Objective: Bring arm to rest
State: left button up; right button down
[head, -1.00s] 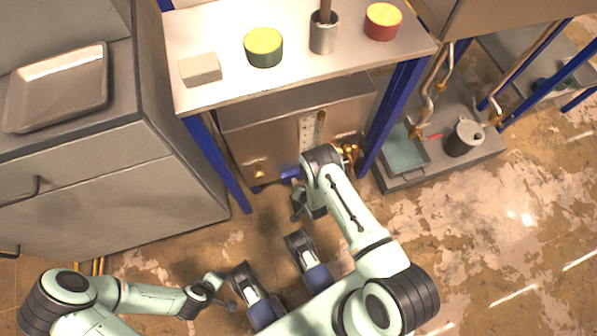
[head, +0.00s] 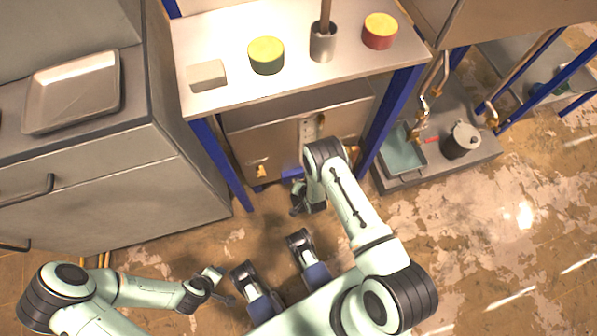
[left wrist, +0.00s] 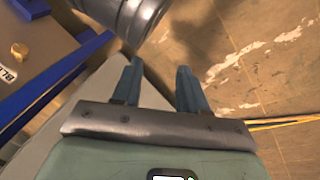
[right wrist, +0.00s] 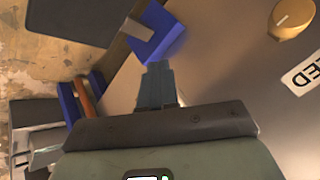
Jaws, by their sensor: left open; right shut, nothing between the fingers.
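My left gripper (head: 226,297) is low at the bottom left in the head view, above the floor. In the left wrist view its two fingers (left wrist: 158,78) stand apart with nothing between them. My right gripper (head: 297,207) hangs in front of the metal chamber box (head: 270,138) under the table, partly hidden by my own arm. In the right wrist view its fingers (right wrist: 158,75) are together and empty, close to a blue bracket (right wrist: 160,42) and the box face with a brass knob (right wrist: 291,17). I cannot tell whether they touch the bracket.
The table (head: 225,38) has blue legs and carries a grey block (head: 206,75), a green-yellow tin (head: 266,55), a metal cup (head: 323,45) and a red-yellow tin (head: 380,31). A cabinet (head: 120,200) stands left. A pot (head: 461,140) sits on a low platform right. Floor is clear at lower right.

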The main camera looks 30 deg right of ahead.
dwell(0.4)
jog(key=s+a+r+n+g+y, duration=0.2)
jog(key=s+a+r+n+g, duration=0.1)
jog(key=s+r, duration=0.4)
jog(key=s+a+r+n+g+y, duration=0.1)
jog(key=s+a+r+n+g, duration=0.15)
jog(key=s+r, duration=0.55)
pick_arm(q)
jog(key=s+d+r+g+p, duration=0.1)
jog(key=s+d+r+p, duration=0.2)
jog(key=r+p, duration=0.6)
jog(key=s+d+r+m+g+h+p, duration=0.1)
jog(key=s+r+p, duration=0.3)
jog(key=r+p, duration=0.5)
jog(key=shift+s+d+r+g+h+p, duration=0.15)
jog(key=shift+d+r+g+h+p, duration=0.2)
jog(key=shift+d+r+g, duration=0.4)
pick_arm(e)
jog(key=s+a+r+g, duration=0.1)
jog(key=s+a+r, duration=0.1)
jog(key=s+r, duration=0.3)
jog(key=s+a+r+n+g+y, duration=0.1)
jog(key=s+r, duration=0.3)
jog(key=r, duration=0.8)
jog(key=shift+s+a+g+y, duration=0.3)
jog(key=shift+s+a+g, duration=0.1)
jog(key=shift+a+g, duration=0.45)
pick_arm(q)
jog(key=shift+d+r, duration=0.1)
jog(key=shift+d, duration=0.05)
